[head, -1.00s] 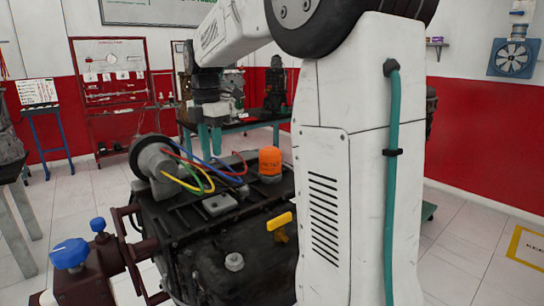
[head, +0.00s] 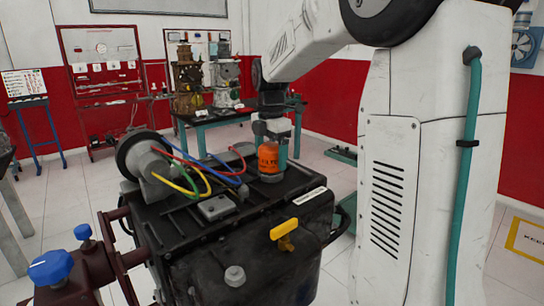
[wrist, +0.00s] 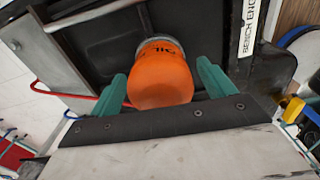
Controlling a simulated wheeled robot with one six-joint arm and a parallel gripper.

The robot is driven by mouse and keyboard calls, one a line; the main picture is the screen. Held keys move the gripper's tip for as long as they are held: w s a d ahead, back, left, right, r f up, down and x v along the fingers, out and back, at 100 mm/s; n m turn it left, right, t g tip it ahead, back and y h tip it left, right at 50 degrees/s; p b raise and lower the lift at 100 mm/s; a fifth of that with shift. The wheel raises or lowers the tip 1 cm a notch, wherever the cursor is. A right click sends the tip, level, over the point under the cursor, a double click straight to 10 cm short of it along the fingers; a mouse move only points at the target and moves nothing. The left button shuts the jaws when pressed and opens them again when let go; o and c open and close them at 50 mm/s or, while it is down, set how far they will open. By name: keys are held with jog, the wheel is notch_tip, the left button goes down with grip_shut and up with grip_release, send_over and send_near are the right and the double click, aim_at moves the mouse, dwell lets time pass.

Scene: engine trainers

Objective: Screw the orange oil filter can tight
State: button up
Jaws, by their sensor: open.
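The orange oil filter can (head: 268,160) stands upright on a pale round seat on top of the black engine block (head: 230,262), near its back right. It also shows in the wrist view (wrist: 161,78), with its base toward the block. My gripper (head: 274,142) is over the can, pointing down. In the wrist view, its two teal fingers (wrist: 160,84) are open, one on each side of the can, with a visible gap at each side. Whether the can is fully seated cannot be told.
Red, blue, yellow and green cables (head: 205,172) arch from a grey round housing (head: 145,160) left of the can. A yellow handle (head: 284,228) sticks up at the block's front. Blue-knobbed dark red fittings (head: 58,268) stand at front left. A workbench (head: 215,115) is behind.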

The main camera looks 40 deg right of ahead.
jog(key=shift+f, duration=0.4)
jog(key=c, duration=1)
